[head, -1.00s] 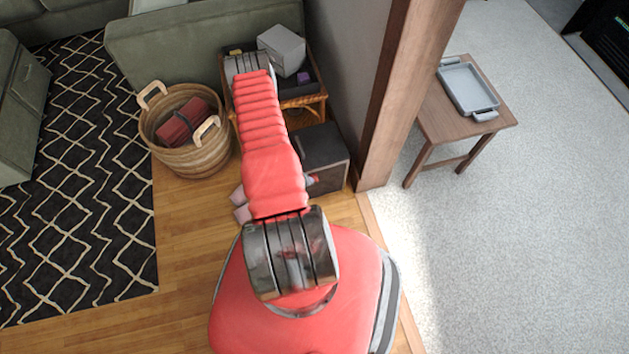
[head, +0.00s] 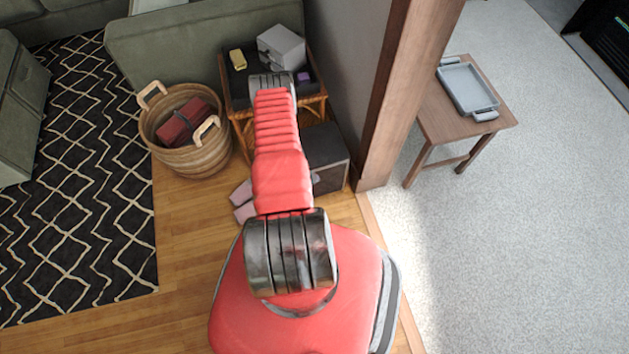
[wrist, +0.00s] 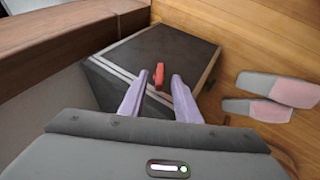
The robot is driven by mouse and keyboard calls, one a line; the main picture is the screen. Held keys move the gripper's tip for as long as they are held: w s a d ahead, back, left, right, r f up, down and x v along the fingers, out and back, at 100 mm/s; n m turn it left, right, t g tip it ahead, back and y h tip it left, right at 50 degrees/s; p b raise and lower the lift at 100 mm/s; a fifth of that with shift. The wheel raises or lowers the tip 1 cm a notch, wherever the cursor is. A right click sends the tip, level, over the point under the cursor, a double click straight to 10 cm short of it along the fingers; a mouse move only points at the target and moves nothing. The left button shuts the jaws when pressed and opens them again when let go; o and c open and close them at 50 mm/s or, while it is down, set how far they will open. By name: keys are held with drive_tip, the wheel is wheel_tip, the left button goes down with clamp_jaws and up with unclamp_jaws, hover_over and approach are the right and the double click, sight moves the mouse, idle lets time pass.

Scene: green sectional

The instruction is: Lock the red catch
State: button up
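The red catch (wrist: 159,74) is a small upright red piece by the edge of a dark box (wrist: 165,50) in the wrist view. The dark box also shows in the head view (head: 328,150), beside the wooden post, partly behind my arm. My gripper (wrist: 160,78) has two purple fingers spread apart, with the catch appearing between their tips. The fingers look open and empty. Whether they touch the catch cannot be told. In the head view my red arm hides the gripper, and I cannot make out the catch.
Pink and grey slippers (wrist: 280,90) lie on the wood floor beside the box. A wicker basket (head: 190,155) stands to the left. A side table (head: 235,105) behind the arm holds a grey box (head: 282,47) and a yellow item (head: 237,59). The post (head: 410,70) is close on the right.

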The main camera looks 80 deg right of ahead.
drive_tip(key=shift+x, duration=2.65)
drive_tip(key=shift+c, duration=0.6)
